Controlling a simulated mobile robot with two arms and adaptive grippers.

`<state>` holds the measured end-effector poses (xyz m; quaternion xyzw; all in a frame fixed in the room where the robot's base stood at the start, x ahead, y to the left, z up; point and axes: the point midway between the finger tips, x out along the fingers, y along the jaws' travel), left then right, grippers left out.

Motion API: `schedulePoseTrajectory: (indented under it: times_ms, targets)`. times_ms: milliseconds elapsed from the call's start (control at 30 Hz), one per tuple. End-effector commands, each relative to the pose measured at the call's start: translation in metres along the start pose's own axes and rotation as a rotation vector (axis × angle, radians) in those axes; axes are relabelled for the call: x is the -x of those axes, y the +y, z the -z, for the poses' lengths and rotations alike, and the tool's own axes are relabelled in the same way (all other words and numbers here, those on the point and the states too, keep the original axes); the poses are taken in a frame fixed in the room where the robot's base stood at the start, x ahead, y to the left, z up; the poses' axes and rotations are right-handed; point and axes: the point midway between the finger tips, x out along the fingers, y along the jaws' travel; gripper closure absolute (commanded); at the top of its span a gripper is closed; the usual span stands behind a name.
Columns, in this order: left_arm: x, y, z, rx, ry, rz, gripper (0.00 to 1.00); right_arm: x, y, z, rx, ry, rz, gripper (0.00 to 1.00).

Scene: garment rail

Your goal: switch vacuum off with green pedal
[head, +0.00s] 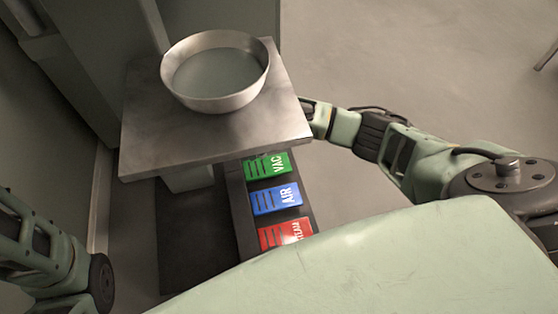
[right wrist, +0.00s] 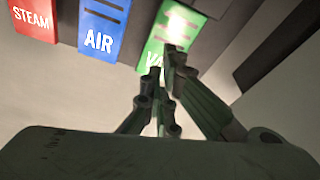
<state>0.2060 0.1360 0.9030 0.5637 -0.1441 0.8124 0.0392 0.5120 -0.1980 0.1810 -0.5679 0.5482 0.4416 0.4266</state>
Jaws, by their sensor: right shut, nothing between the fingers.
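The green pedal (head: 267,165), marked VAC, is at the far end of a row of pedals on the floor, partly hidden by the metal tabletop. In the right wrist view the green pedal (right wrist: 168,35) is at the top centre. My right gripper (right wrist: 168,72) is shut and empty. Its fingertips overlap the pedal's lettered edge in that view. I cannot tell whether they touch it. In the head view my right arm reaches to the table's right edge, and the fingers are hidden there. My left arm shows at the lower left, without its gripper.
The blue AIR pedal (head: 276,198) and red STEAM pedal (head: 285,234) sit beside the green one on a dark base. The metal table (head: 150,135) above holds a round pan (head: 217,75). Open floor (head: 420,60) lies to the right.

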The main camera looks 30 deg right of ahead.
Motion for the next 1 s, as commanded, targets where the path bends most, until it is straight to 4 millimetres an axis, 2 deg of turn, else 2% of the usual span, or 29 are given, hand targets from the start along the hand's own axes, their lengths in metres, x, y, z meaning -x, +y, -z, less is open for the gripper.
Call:
schedulePoseTrajectory:
  times_ms: [100, 267, 1000]
  targets:
    - [0.0, 0.0, 0.0, 0.0, 0.001, -0.001, 0.77, 0.018, -0.001, 0.0, 0.0, 0.001, 0.002, 1.0]
    - [0.0, 0.0, 0.0, 0.0, 0.001, -0.001, 0.77, 0.028, 0.0, 0.0, -0.001, 0.001, 0.0, 1.0]
    - [0.0, 0.0, 0.001, 0.0, 0.001, -0.001, 0.77, 0.029, 0.0, 0.0, -0.001, 0.001, -0.001, 1.0]
